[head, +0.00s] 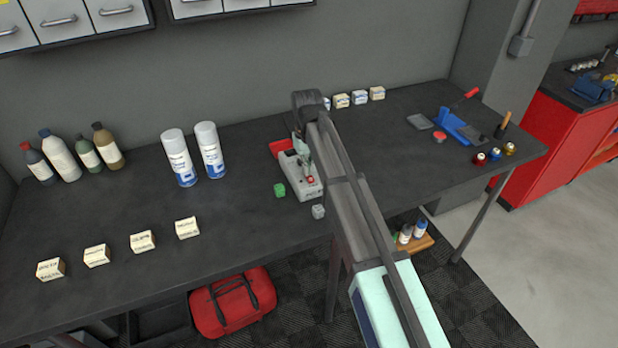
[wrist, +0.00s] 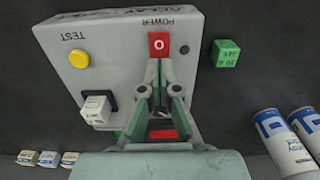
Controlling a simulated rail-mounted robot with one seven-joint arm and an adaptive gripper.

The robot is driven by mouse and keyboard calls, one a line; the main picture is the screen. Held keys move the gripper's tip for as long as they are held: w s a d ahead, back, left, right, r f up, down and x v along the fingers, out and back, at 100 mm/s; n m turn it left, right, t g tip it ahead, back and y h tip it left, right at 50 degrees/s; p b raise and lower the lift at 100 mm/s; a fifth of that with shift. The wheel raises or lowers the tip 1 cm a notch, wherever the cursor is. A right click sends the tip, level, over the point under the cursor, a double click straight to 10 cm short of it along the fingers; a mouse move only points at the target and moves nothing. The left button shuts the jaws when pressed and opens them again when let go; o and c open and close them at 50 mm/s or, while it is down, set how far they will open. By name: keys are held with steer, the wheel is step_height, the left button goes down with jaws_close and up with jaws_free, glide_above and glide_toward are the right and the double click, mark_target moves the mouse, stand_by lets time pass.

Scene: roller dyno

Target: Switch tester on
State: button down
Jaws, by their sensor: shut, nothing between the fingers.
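The tester (wrist: 115,40) is a light grey box on the dark bench, and it also shows in the head view (head: 299,183). Its red POWER switch (wrist: 158,45) shows a white 0 in the wrist view. A yellow TEST button (wrist: 78,59) sits on the same face, and a pale relay block (wrist: 95,110) sits at a dark socket. My gripper (wrist: 165,88) is shut and empty, its fingertips close to the switch; I cannot tell whether they touch it. In the head view my gripper (head: 306,165) is over the tester, partly hidden by my arm.
A green cube (head: 280,190) and a grey cube (head: 318,211) stand close to the tester. A red bin (head: 281,147) lies behind it. Two spray cans (head: 179,158) stand to the left. Several small boxes (head: 187,228) line the front left. Bench between them is clear.

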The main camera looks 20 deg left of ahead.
steer(key=shift+f, duration=0.2)
steer(key=shift+r+p, duration=2.05)
steer(key=shift+r, duration=1.45)
